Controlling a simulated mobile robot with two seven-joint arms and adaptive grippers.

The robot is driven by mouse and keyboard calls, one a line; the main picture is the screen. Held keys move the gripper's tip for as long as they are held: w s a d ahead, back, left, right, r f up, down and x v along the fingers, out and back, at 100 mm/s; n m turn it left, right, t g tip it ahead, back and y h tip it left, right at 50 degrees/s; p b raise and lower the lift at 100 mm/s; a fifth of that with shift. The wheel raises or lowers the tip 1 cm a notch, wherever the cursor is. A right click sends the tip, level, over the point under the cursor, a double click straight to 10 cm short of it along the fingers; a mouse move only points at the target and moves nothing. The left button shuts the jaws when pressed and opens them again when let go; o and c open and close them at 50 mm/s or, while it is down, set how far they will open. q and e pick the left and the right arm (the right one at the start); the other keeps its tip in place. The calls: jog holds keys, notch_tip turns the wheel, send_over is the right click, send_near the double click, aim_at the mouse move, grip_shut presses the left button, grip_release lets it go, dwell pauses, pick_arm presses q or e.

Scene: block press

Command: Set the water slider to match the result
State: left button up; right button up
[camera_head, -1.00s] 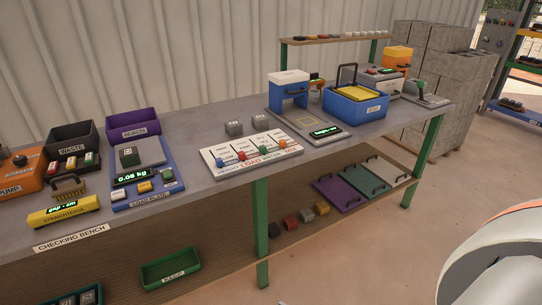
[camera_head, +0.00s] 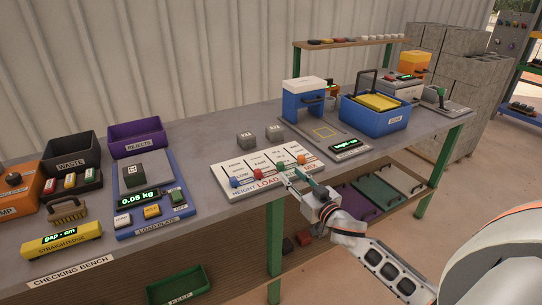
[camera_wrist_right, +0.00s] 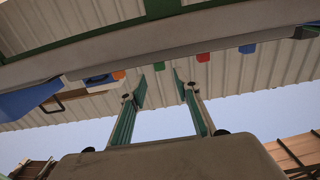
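A white slider panel (camera_head: 240,170) lies at the bench's front edge in the head view. It has a blue knob (camera_head: 233,182), a red knob (camera_head: 257,175), a green knob (camera_head: 280,168) and an orange knob (camera_head: 301,160). The green knob is in the third column; its front label is now covered by my right gripper. My right gripper (camera_head: 296,177) is open and empty at the panel's front right, close to the green and orange knobs; contact is unclear. In the right wrist view the gripper (camera_wrist_right: 162,88) has apart fingers, with the green knob (camera_wrist_right: 159,66) beyond them. My left gripper is out of view.
A load plate (camera_head: 182,212) reading 0.05 kg holds a dark block (camera_head: 134,173). Two grey blocks stand behind the panel. A small green-lit display (camera_head: 346,144), blurred, sits to the right, near a blue bin (camera_head: 375,124). Free bench lies left of the panel.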

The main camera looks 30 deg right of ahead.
aim_at(282, 166)
jog(key=shift+w, duration=0.55)
jog(key=shift+w+r, duration=0.2)
jog(key=shift+w, duration=0.55)
jog(key=w, duration=0.3)
jog(key=shift+w+f, duration=0.15)
jog(key=shift+w, duration=0.15)
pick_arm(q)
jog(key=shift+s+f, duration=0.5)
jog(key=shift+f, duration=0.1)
pick_arm(e)
jog(key=shift+w, duration=0.9)
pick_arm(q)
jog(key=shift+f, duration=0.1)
pick_arm(e)
grip_shut()
